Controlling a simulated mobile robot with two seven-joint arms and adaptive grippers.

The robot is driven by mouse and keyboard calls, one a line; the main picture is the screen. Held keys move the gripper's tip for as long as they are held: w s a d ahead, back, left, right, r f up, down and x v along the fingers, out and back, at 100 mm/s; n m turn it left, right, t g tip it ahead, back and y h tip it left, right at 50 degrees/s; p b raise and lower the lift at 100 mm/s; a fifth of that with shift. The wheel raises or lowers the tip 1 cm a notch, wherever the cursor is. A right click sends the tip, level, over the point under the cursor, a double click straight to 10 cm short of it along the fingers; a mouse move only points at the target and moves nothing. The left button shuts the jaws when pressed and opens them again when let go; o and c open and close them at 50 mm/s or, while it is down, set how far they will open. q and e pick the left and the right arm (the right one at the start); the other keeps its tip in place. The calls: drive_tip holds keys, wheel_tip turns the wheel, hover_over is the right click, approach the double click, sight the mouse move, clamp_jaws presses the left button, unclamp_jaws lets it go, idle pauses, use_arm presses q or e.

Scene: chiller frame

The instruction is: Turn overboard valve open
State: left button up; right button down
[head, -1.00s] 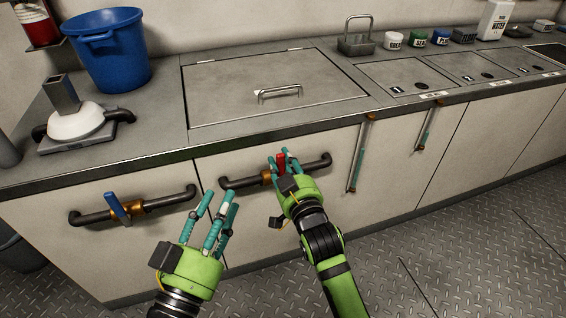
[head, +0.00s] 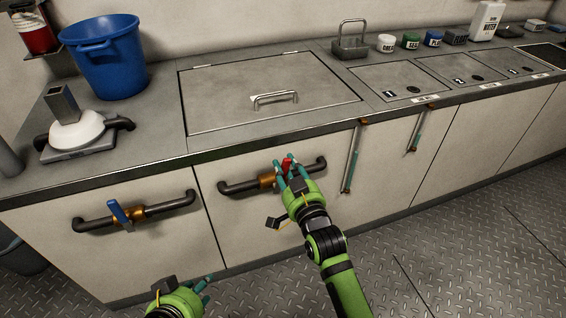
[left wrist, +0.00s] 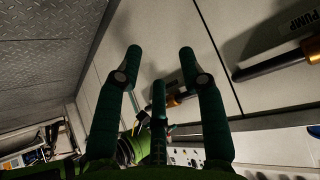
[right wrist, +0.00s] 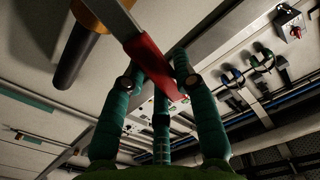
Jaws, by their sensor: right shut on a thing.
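Two pipe valves are on the cabinet front in the head view. The left valve has a blue lever (head: 120,212), tilted over its brass body (head: 133,213). The right valve has a red lever (head: 287,164) on a brass body (head: 266,180). Which one is the overboard valve cannot be read here. My right gripper (head: 289,168) is shut on the red lever, whose red grip (right wrist: 150,65) lies between the fingers in the right wrist view. My left gripper (head: 207,287) is low at the bottom edge, open and empty; its fingers are spread in the left wrist view (left wrist: 160,65).
A label reading PUMP (left wrist: 298,22) shows beside a valve in the left wrist view. A blue bucket (head: 105,60) and a white-domed device (head: 76,132) stand on the counter (head: 155,130). Two slim vertical handles (head: 352,160) are to the right of the red valve. The floor (head: 450,230) is clear.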

use_arm(q)
drive_tip(key=s+a+f+g+y+p, duration=0.1)
drive_tip(key=s+a+f+g+p, duration=0.1)
drive_tip(key=s+f+g, duration=0.3)
drive_tip(key=shift+s+a+f+n, duration=0.3)
drive_tip(key=shift+s+a+f, duration=0.1)
drive_tip(key=shift+s+f, duration=0.7)
use_arm(e)
drive_tip(key=shift+w+d+f+m, duration=0.25)
drive_tip(key=shift+d+m, duration=0.35)
drive_tip(key=shift+m, duration=0.4)
drive_tip(key=shift+w+d+f+m, duration=0.1)
drive_tip(key=shift+d+f+m, duration=0.2)
drive_tip(key=shift+d+m, duration=0.5)
use_arm(q)
drive_tip(key=shift+s+r, duration=0.1)
use_arm(e)
drive_tip(key=shift+a+m, duration=0.25)
drive_tip(key=shift+m, duration=0.05)
drive_tip(key=c, duration=0.9)
unclamp_jaws()
drive_tip(key=shift+f, duration=0.1)
drive_tip(key=shift+c, duration=0.2)
drive_tip(key=v, duration=1.2)
